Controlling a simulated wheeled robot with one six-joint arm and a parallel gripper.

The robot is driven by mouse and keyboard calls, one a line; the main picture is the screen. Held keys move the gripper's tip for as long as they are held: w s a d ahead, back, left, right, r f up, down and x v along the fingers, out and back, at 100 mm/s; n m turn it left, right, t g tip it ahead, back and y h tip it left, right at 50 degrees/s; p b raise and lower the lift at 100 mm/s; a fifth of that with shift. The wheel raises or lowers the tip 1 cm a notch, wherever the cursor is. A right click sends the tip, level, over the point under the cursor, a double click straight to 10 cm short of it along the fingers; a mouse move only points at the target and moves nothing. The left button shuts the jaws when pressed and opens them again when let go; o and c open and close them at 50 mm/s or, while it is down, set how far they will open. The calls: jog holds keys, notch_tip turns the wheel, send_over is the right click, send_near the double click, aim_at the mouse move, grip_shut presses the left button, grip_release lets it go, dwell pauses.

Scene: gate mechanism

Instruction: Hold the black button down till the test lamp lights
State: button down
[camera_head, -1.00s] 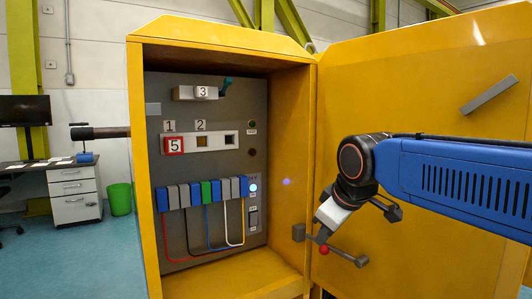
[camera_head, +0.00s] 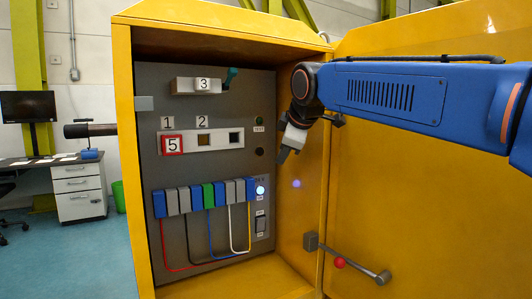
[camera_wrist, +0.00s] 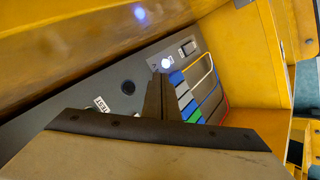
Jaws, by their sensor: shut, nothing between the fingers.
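The round black button (camera_head: 259,152) is on the grey panel inside the yellow cabinet; it also shows in the wrist view (camera_wrist: 128,87). The green test lamp (camera_head: 259,121) sits above it, over a small TEST label, and looks dark. My gripper (camera_head: 283,157) is shut and empty, just right of the button in the head view. In the wrist view the closed fingertips (camera_wrist: 159,80) are to the right of the button, and nothing shows them touching it.
A lit white-blue lamp (camera_head: 260,190) and a rocker switch (camera_head: 260,225) are lower on the panel. Coloured terminal blocks (camera_head: 208,197) with looped wires are to the left. The cabinet's right side wall (camera_head: 303,215) is close to my gripper.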

dwell(0.3)
jog(key=w+a, duration=0.5)
jog(key=w, duration=0.2)
jog(key=shift+w, duration=0.15)
dwell(2.3)
jog(key=shift+w+a, duration=0.2)
jog(key=shift+w, duration=0.15)
jog(key=shift+w+a, duration=0.25)
jog(key=shift+w, duration=0.1)
dwell(0.9)
dwell(0.9)
jog(key=shift+s+d, duration=0.5)
jog(key=shift+s, duration=0.2)
jog(key=shift+s+d, duration=0.7)
jog(key=shift+s, duration=0.35)
jog(key=shift+s+d, duration=0.7)
jog(key=shift+s, duration=0.35)
